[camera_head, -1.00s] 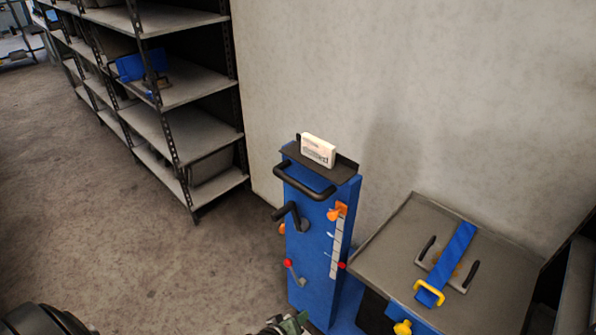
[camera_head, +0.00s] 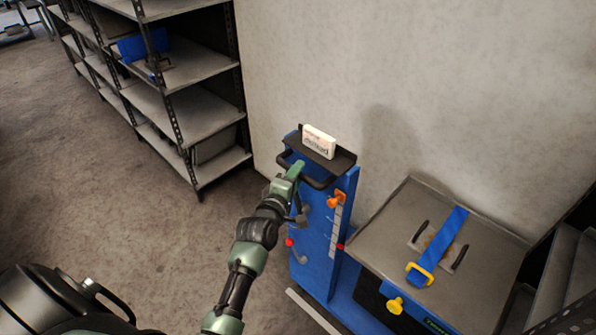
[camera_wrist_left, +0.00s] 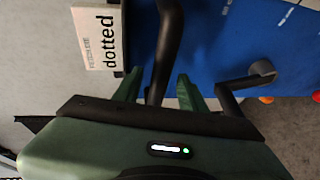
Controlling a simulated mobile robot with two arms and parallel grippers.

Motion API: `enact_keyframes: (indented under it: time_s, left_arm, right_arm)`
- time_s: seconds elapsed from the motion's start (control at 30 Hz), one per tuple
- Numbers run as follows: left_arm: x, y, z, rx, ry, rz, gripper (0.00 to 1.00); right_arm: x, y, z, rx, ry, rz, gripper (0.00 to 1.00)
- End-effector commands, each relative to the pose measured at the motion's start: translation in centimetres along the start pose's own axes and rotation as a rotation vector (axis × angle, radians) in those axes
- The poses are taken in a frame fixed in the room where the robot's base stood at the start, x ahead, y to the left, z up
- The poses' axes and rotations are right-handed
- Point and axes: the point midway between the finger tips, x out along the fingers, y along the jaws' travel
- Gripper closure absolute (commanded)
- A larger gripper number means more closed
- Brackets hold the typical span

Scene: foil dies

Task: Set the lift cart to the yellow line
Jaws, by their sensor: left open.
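The lift cart has a blue column (camera_head: 318,245) with a black push handle (camera_head: 318,183) near its top, a dark crank and a red-tipped lever (camera_head: 290,243). A pale scale (camera_head: 335,232) with an orange pointer (camera_head: 336,199) runs down its side. A grey platform (camera_head: 375,240) stands to the right. My left gripper (camera_head: 295,170) is at the handle's left part. In the left wrist view, its open green fingers (camera_wrist_left: 160,90) lie either side of the handle bar (camera_wrist_left: 165,45); contact is unclear. The crank (camera_wrist_left: 245,83) is just right of them. I cannot make out a yellow line.
A plate under a blue strap (camera_head: 440,243) with a yellow buckle lies on the platform. A yellow knob (camera_head: 394,305) is at its front. A white "dotted" label (camera_head: 319,142) stands atop the column. Shelving (camera_head: 190,110) is at the back left; floor between is clear.

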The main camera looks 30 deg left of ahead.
Motion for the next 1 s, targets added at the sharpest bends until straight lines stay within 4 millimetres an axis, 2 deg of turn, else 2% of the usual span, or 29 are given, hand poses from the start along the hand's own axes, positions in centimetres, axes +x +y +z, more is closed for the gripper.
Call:
enact_keyframes:
  time_s: [0.13,0.43,0.47,0.5,0.6,1.0]
  left_arm:
    - [1.20,0.05,-0.02,0.002,0.000,0.000,0.59]
    - [1.44,-0.02,-0.02,0.002,0.000,0.000,0.59]
    - [1.43,-0.02,-0.02,0.002,0.000,0.000,0.64]
    - [1.43,-0.02,-0.02,0.002,0.000,0.000,0.75]
    - [1.42,-0.03,-0.02,0.002,0.000,0.000,1.00]
    - [1.40,-0.07,-0.01,0.002,0.000,-0.001,1.00]
  right_arm:
    - [-0.22,0.01,-0.05,0.000,0.000,0.000,1.00]
    - [-0.21,0.01,-0.06,0.000,0.000,0.000,1.00]
    - [-0.21,0.01,-0.06,0.000,0.000,0.000,1.00]
    - [-0.21,0.01,-0.06,0.000,0.000,0.000,1.00]
    - [-0.21,0.01,-0.06,-0.001,0.000,0.000,1.00]
    - [-0.21,0.01,-0.07,-0.001,0.001,0.000,1.00]
